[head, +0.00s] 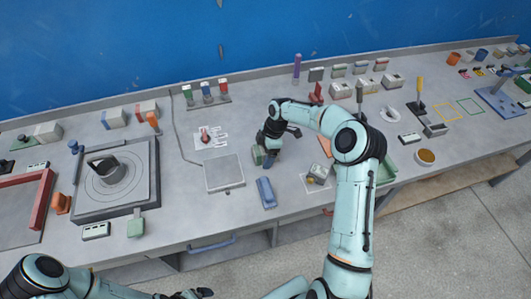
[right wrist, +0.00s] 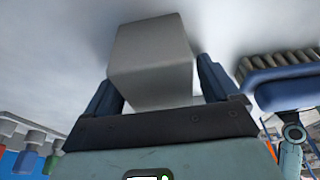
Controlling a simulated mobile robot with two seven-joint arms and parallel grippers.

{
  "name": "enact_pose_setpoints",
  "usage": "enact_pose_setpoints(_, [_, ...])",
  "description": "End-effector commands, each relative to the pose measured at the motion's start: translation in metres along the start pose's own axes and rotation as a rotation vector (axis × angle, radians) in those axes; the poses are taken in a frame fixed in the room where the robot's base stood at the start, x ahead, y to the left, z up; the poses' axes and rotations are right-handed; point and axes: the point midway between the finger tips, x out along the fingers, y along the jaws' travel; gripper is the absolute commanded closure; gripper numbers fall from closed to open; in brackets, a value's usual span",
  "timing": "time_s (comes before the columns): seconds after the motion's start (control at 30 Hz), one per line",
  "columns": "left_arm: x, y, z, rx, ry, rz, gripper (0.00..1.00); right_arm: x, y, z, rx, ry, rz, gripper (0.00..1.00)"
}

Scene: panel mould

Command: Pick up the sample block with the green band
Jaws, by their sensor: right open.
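In the right wrist view, a plain grey block (right wrist: 152,60) stands between the two open blue fingers of the right gripper (right wrist: 158,85). No green band shows on the faces seen there. My left gripper (head: 195,294) is at the bottom edge of the head view, cut off, away from the bench; its jaws are unclear.
A blue brush (head: 265,192) lies close in front of the right gripper; its bristles show in the right wrist view (right wrist: 280,68). A flat grey plate (head: 224,173) is to the left. Several small grey blocks (head: 340,90) stand at the back. A grey mould station (head: 115,205) is further left.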

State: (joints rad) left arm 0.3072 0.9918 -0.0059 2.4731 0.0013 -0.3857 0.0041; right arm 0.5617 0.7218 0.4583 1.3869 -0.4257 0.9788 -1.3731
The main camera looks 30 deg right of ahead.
Motion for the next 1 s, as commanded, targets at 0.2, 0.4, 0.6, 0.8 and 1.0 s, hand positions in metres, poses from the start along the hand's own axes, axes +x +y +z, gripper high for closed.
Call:
enact_pose_setpoints(0.2, [0.0,0.0,0.0,0.0,0.0,0.0,0.04,0.002,0.0,0.0,0.0,0.0,0.0,0.31])
enact_pose_setpoints(0.4, [0.0,0.0,0.0,0.0,0.0,0.0,0.04,0.002,0.0,0.0,-0.001,0.001,0.001,0.81])
enact_pose_setpoints(0.6, [0.0,0.0,0.0,0.0,0.0,0.0,0.04,0.001,0.0,0.0,-0.001,0.001,0.001,0.81])
enact_pose_setpoints(0.8, [0.001,0.0,0.001,0.0,-0.001,0.0,0.04,-0.012,0.001,-0.004,-0.002,0.0,0.005,0.81])
enact_pose_setpoints(1.0, [0.001,-0.001,0.001,-0.001,-0.002,-0.001,0.04,-0.051,0.002,-0.014,-0.002,0.0,0.008,0.81])
